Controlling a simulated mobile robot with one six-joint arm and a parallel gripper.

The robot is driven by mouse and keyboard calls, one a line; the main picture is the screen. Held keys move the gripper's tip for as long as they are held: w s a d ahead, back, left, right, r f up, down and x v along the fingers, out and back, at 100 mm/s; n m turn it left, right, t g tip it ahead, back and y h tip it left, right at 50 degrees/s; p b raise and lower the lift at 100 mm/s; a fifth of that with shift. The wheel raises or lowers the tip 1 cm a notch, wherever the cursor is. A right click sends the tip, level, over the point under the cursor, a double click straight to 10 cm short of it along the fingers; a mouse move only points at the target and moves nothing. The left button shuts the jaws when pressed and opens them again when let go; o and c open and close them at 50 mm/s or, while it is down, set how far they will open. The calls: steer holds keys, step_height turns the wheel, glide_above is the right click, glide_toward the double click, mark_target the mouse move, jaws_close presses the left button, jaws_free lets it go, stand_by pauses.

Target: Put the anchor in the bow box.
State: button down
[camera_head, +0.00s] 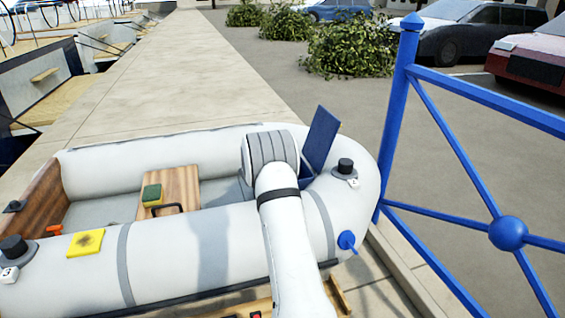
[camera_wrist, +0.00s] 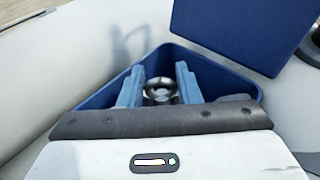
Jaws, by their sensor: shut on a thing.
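The bow box (camera_wrist: 222,66) is a blue, roughly triangular bin in the bow of the grey inflatable boat (camera_head: 180,240). Its blue lid (camera_wrist: 240,30) stands open; the lid also shows in the head view (camera_head: 320,138). My gripper (camera_wrist: 158,84) has its two pale blue fingers pointing down over the box opening. It is shut on a shiny round metal part between the fingers, which I take for the anchor (camera_wrist: 160,92). The rest of the anchor is hidden. In the head view my arm covers the gripper, the anchor and most of the box.
A wooden seat (camera_head: 181,182) bears a green and yellow sponge (camera_head: 151,195). A blue railing (camera_head: 394,120) stands right of the boat. The concrete quay (camera_head: 190,80) beyond is clear.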

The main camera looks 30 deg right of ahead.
steer(key=shift+f+b, duration=0.1)
steer(key=shift+b, duration=0.25)
steer(key=c, duration=1.1)
jaws_free()
steer(key=shift+o, duration=0.2)
